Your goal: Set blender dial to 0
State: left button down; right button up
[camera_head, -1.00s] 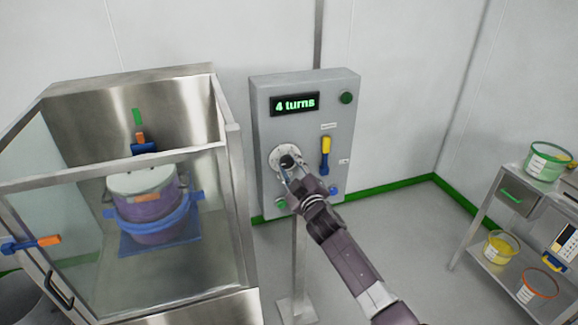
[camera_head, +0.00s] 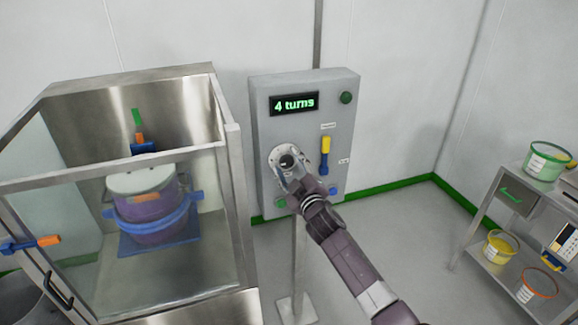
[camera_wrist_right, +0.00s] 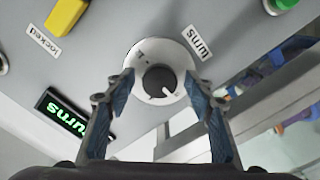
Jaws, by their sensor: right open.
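The blender dial is a dark round knob on a pale disc (camera_head: 277,155), on the front of a grey control box (camera_head: 268,122). The display (camera_head: 294,104) reads "4 turns". In the right wrist view the dial knob (camera_wrist_right: 160,81) has a white pointer mark aimed to the lower right, and a "turns" label (camera_wrist_right: 201,42) beside the disc. My right gripper (camera_head: 287,172) is at the dial. Its blue-padded fingers (camera_wrist_right: 160,77) are open, one on each side of the knob, with gaps visible in the wrist view. My left gripper is not in view.
The box also carries a yellow-and-blue lever (camera_head: 325,146) and a green button (camera_head: 346,98). A glass-fronted steel cabinet (camera_head: 232,165) stands close on the left. A steel cart (camera_head: 484,213) with tubs is at the right. Floor between box and cart is clear.

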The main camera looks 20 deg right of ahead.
jog(key=shift+s, duration=0.1)
jog(key=s, duration=1.2)
jog(key=shift+d, duration=0.2)
jog(key=shift+w+f, duration=0.1)
